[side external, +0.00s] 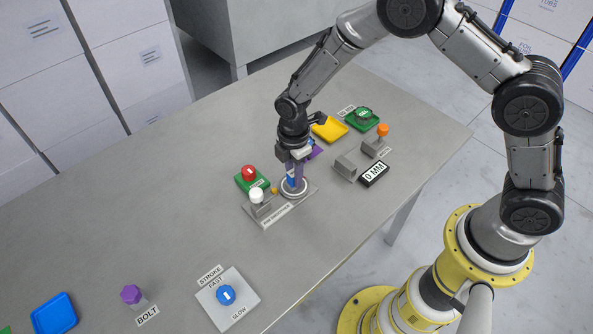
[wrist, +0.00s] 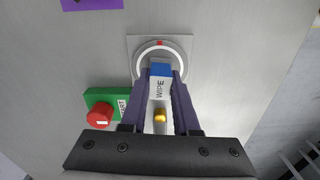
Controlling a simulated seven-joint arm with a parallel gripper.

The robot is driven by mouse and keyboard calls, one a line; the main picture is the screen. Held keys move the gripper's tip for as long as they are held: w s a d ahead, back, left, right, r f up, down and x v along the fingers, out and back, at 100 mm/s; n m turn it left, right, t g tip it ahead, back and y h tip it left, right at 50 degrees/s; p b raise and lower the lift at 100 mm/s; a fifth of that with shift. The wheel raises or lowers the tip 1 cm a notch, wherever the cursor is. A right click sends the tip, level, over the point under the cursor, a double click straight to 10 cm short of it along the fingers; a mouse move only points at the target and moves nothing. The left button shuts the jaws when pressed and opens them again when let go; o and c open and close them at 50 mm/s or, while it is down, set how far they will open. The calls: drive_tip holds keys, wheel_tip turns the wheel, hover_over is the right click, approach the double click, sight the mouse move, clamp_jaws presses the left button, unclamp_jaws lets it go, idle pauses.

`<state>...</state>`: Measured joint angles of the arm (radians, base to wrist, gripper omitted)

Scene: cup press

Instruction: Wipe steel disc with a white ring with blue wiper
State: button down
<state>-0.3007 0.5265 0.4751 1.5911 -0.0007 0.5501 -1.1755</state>
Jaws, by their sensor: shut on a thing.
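The steel disc with a white ring (side external: 302,191) lies on a grey plate on the table. In the wrist view the ringed disc (wrist: 142,54) shows at the upper middle, with a small red mark on its far rim. My gripper (side external: 294,181) points down over the disc. In the wrist view my gripper (wrist: 162,85) is shut on the wiper (wrist: 160,87), which has a white body marked WIPE and a blue end. The blue end overlaps the disc's near part. I cannot tell whether it touches. The wiper is partly hidden by the fingers in the side view.
A blue dial (side external: 225,295) is near the front.

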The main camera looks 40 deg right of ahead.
drive_tip(key=shift+a, duration=0.9)
drive_tip(key=shift+a+r, duration=0.1)
drive_tip(key=shift+a, duration=0.05)
wheel_tip(320, 180, up, 8)
idle(0.3)
